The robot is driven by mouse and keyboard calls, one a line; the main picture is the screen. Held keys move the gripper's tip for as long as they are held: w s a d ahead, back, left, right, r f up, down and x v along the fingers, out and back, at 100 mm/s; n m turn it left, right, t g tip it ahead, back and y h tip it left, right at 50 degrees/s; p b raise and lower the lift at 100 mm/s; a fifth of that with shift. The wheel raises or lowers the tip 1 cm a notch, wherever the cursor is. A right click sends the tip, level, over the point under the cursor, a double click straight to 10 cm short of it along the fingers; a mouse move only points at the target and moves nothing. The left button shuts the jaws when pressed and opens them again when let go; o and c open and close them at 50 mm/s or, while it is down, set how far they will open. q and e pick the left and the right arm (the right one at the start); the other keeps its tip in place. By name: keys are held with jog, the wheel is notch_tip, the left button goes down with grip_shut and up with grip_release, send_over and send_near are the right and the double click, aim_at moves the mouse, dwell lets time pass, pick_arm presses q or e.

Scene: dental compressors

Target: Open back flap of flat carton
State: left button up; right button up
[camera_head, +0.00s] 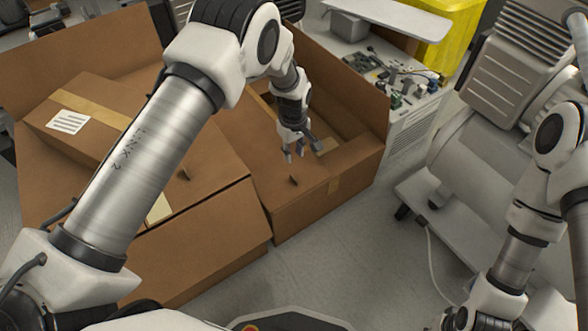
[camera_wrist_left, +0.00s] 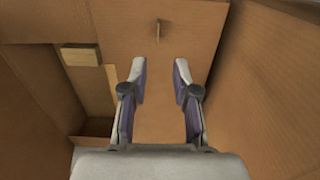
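My left gripper (camera_head: 294,153) is over the brown carton (camera_head: 350,172), close to a flat flap panel (camera_head: 310,187) with a small upright tab (camera_head: 293,180). In the left wrist view the left gripper (camera_wrist_left: 160,65) has its fingers wide apart with nothing between them. The tab (camera_wrist_left: 158,31) stands on the panel beyond the fingertips, apart from them. A tall flap (camera_head: 335,85) stands up at the carton's far side. I cannot tell which panel is the back flap. My right arm is at the lower right; its fingers are not shown clearly.
To the left are more brown carton panels and a box (camera_head: 75,130) with a white label, partly behind my left arm. A bench with small parts (camera_head: 400,78) and a yellow bin (camera_head: 440,35) are behind. A compressor on a cart (camera_head: 470,150) stands right. Grey floor (camera_head: 340,260) is clear in front.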

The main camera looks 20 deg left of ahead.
pick_arm(q)
jog(key=b, duration=0.5)
send_over(293, 177)
notch_tip(293, 177, down, 6)
jog(key=shift+d+r, duration=0.1)
jog(key=shift+r, duration=0.1)
notch_tip(293, 177, down, 8)
jog(key=b, duration=0.2)
jog(key=shift+r+b, duration=0.25)
jog(key=shift+b, duration=0.15)
jog(key=shift+s, duration=0.1)
grip_shut()
